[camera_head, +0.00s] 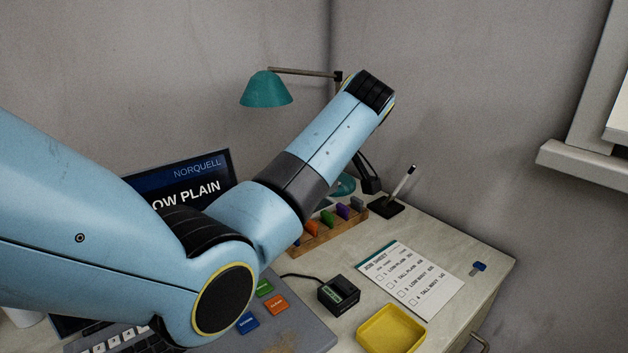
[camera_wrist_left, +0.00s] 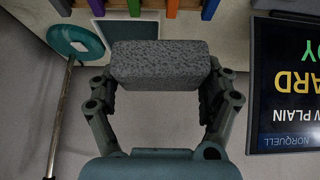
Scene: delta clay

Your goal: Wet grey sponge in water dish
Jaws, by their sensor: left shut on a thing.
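A grey speckled sponge (camera_wrist_left: 160,62) is held between the fingers of my left gripper (camera_wrist_left: 160,84) in the left wrist view, long side across the jaws. In the head view my left arm reaches over the desk, and its forearm covers most of the gripper; I cannot make out the sponge there. A yellow square dish (camera_head: 416,338) stands on the desk at the lower middle right, apart from the arm. I cannot tell whether it holds water. My right gripper is not in view.
A teal lamp (camera_head: 266,88) stands behind my arm. A rack of coloured pieces (camera_head: 328,232), pen stand (camera_head: 386,207), black device (camera_head: 339,293) and job sheet (camera_head: 411,279) are on the desk. A screen (camera_head: 190,187) is partly behind my arm. A blue item (camera_head: 479,267) lies near the right edge.

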